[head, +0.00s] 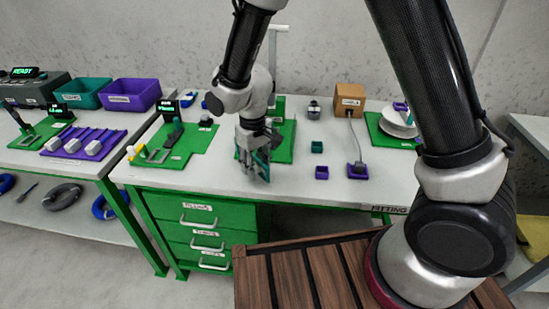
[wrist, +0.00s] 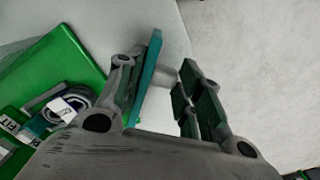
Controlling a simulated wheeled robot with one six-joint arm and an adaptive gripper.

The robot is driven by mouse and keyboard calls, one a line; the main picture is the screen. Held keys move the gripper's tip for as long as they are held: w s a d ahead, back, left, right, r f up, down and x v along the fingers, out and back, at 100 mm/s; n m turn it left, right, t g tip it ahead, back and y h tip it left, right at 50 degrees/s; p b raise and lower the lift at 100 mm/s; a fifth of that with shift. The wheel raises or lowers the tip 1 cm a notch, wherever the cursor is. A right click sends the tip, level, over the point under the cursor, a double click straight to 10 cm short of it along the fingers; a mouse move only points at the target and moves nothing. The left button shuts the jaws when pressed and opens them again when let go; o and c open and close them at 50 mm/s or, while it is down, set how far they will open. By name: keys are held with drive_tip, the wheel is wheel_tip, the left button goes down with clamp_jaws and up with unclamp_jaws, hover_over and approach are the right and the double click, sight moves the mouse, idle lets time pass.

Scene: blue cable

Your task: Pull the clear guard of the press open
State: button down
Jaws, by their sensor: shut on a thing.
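The press stands behind my arm in the head view; its green base (head: 286,142) and the pale T-shaped bar at its top (head: 279,28) show, while my arm hides most of the rest. My gripper (head: 262,172) is in front of it, low over the bench's front part. In the wrist view my gripper (wrist: 172,92) has its fingers on both sides of a short grey knob (wrist: 165,76), and is shut on it. I cannot make out the clear guard's panel in either view. The green base also shows at left in the wrist view (wrist: 55,70).
On the bench are a small teal block (head: 317,147), a purple block (head: 322,173), a purple stand with a cable (head: 357,170) and a brown box (head: 349,97). A green board (head: 174,148) lies left of my gripper. Green drawers (head: 202,228) are below.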

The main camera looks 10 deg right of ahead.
drive_tip(key=a+m, duration=0.8)
drive_tip(key=shift+s+a, duration=0.2)
drive_tip(key=shift+a, duration=0.2)
drive_tip(key=shift+w+a+r+m, duration=0.1)
drive_tip(key=shift+w+a+m, duration=0.25)
drive_tip(key=shift+a+m, duration=0.35)
drive_tip(key=shift+w+a+m, duration=0.3)
drive_tip(key=shift+a+m, duration=0.3)
drive_tip(key=shift+a, duration=0.05)
drive_tip(key=c, duration=1.1)
unclamp_jaws()
wheel_tip(320, 180, up, 12)
drive_tip(key=shift+f, duration=0.1)
